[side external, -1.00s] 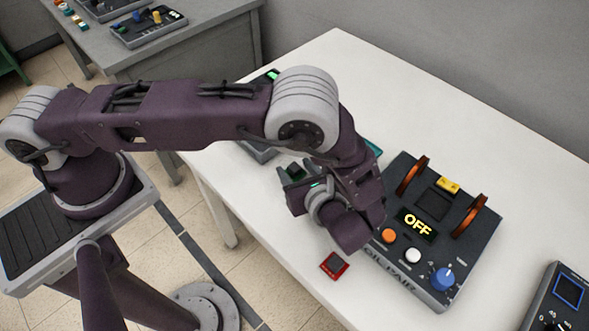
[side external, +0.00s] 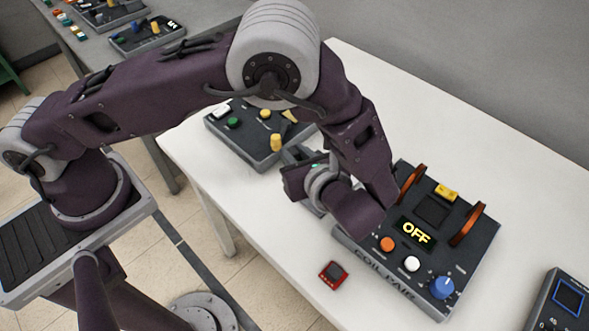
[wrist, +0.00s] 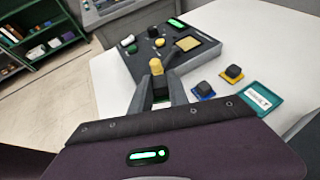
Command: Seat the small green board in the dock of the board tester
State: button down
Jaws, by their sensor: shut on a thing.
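My gripper (wrist: 160,98) is shut on a small piece with a dark block and a little green at its lower edge, apparently the green board (wrist: 160,103); the fingers hide much of it. In the side external view my gripper (side external: 292,158) is at the near right side of a dark panel device (side external: 243,150), its fingers partly hidden. This device, apparently the board tester, also shows ahead of the fingers in the wrist view (wrist: 142,66). It has knobs, a lit green display and a tan square (wrist: 187,43). A yellow knob stands just beyond the fingertips.
A blue board (wrist: 203,90), a yellow board (wrist: 233,72) and a teal tray (wrist: 262,100) lie right of my gripper. A red board (side external: 333,275) lies near the front edge. The coil device (side external: 375,262), reading OFF, stands at right with two upright coils.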

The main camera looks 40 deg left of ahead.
notch_tip(320, 180, up, 7)
jog(key=shift+r, duration=0.2)
jog(key=s+a+f+n+g+h, duration=0.2)
jog(key=a+f+n+g+h, duration=0.1)
jog(key=n+g, duration=0.55)
jog(key=s+a+f+n+g+h, duration=0.2)
jog(key=s+f+n+g+h, duration=0.1)
jog(key=n+g, duration=0.55)
jog(key=w+r+n+t+h, duration=0.25)
jog(key=w+n+h, duration=0.75)
jog(key=n+h, duration=0.5)
jog(key=w+a+r+n+t+h, duration=0.4)
jog(key=w+a+n+t, duration=0.5)
jog(key=w+a+t, duration=0.15)
jog(key=shift+g, duration=0.5)
jog(key=shift+s+f, duration=0.2)
jog(key=shift+f, duration=2.65)
jog(key=shift+s+f, duration=0.15)
jog(key=shift+f, duration=2.7)
jog(key=shift+a+f, duration=0.15)
jog(key=shift+f, duration=0.3)
